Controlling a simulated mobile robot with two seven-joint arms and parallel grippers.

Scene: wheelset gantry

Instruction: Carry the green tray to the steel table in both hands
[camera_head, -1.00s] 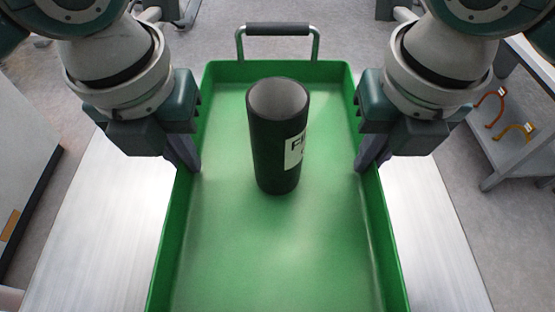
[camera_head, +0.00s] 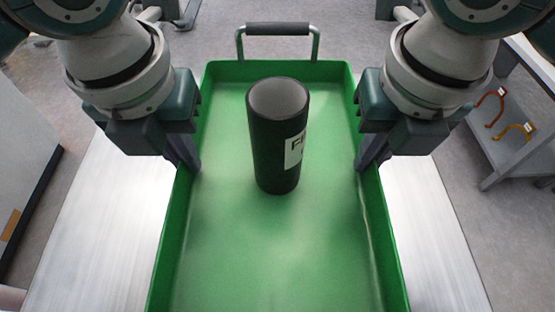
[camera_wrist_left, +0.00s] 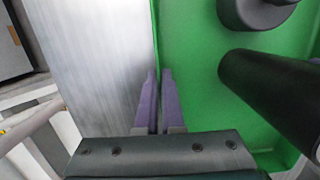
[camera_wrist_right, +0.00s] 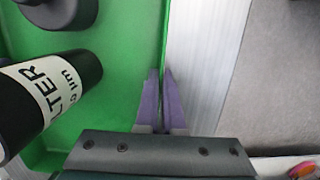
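The green tray (camera_head: 270,240) lies lengthwise in front of me, over a bare metal surface (camera_head: 110,210). I cannot tell whether they touch. A dark cylinder (camera_head: 268,150) with a white label stands upright in the tray; the right wrist view shows "LTER" on it (camera_wrist_right: 48,85). My left gripper (camera_head: 193,168) is shut on the tray's left wall, its fingers on either side of the rim (camera_wrist_left: 159,75). My right gripper (camera_head: 362,168) is shut on the right wall in the same way (camera_wrist_right: 161,75). Part of each wall is hidden by the fingers.
A dark round object (camera_wrist_left: 255,12) shows beyond the cylinder in the wrist views. A trolley-like handle (camera_head: 278,30) rises beyond the tray's far end. A grey shelf (camera_head: 510,150) with red and orange hooped items stands at right. A pale cabinet (camera_head: 25,150) stands at left.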

